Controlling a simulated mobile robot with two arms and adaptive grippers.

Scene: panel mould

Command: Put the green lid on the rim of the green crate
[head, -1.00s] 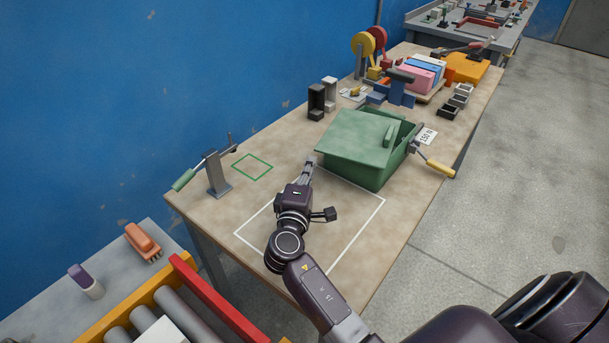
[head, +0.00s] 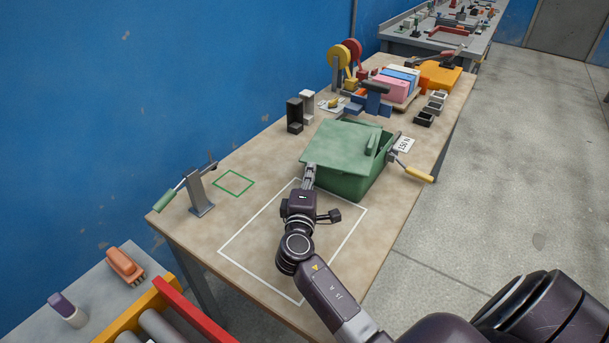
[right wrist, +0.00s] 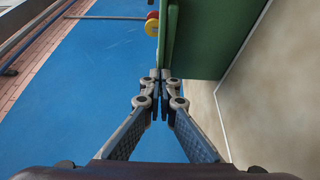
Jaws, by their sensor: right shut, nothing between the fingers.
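The green lid (head: 338,146) lies over the left and middle part of the green crate (head: 352,186) in the head view. It looks off-centre and a little tilted, and the crate's inside shows on the right. The lid's upright handle (head: 372,144) is near its right side. My right gripper (head: 309,170) is shut and empty, its tips at the lid's near edge. In the right wrist view the tips (right wrist: 161,76) are beside the lid's edge (right wrist: 171,38) and the crate wall (right wrist: 215,40); whether they touch is unclear. My left gripper is out of view.
A white outline (head: 262,277) and a green square outline (head: 234,183) mark clear bench. Behind the crate are black and white blocks, small bins (head: 424,119) and coloured panels.

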